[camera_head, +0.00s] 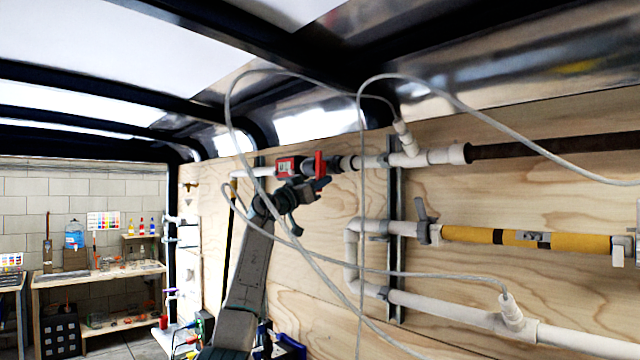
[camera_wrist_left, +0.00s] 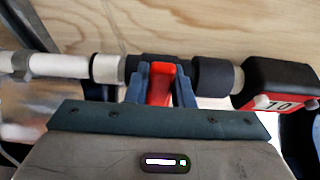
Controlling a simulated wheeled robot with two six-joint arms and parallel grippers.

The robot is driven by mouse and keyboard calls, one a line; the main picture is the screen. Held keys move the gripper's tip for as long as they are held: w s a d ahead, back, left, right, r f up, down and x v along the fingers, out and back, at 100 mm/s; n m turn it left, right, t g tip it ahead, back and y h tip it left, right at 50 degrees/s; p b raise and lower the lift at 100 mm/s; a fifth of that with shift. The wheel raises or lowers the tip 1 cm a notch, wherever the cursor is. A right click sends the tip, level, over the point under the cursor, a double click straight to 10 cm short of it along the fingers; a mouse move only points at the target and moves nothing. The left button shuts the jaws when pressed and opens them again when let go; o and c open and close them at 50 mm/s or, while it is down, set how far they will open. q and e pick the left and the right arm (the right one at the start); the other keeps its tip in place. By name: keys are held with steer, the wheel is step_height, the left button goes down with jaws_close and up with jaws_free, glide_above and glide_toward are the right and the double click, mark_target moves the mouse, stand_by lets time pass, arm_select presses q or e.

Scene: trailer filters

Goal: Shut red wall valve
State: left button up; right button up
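The red wall valve's handle (camera_head: 319,163) sits on the white and black pipe run high on the wooden wall. In the left wrist view the red handle (camera_wrist_left: 160,84) stands between the two fingers of my left gripper (camera_wrist_left: 162,82). The fingers lie close against both its sides and appear shut on it. In the head view my left gripper (camera_head: 312,187) reaches up from below to the valve; its fingertips are small and partly hidden there. The valve body is dark and partly covered by the fingers. My right gripper is in neither view.
A red and black meter (camera_head: 287,167) sits on the same pipe, left of the valve; it also shows in the wrist view (camera_wrist_left: 278,88). Thin grey hoses (camera_head: 232,110) loop in front of the wall and arm. A lower pipe carries a grey-handled valve (camera_head: 423,222) and a yellow section (camera_head: 475,236).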

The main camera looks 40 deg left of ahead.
arm_select(q)
steer(key=o, duration=0.4)
steer(key=shift+w+f, duration=0.1)
steer(key=shift+f, duration=0.1)
steer(key=shift+c, duration=0.2)
steer(key=shift+o, duration=0.2)
steer(key=shift+r, duration=0.15)
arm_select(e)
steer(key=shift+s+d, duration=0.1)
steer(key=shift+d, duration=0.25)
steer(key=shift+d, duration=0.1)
arm_select(q)
steer(key=shift+s, duration=0.2)
steer(key=b+v, duration=0.6)
steer(key=v, duration=0.4)
steer(key=shift+s, duration=0.3)
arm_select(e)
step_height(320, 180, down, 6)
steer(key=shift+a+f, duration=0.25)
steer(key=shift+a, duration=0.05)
arm_select(q)
steer(key=shift+f, duration=0.2)
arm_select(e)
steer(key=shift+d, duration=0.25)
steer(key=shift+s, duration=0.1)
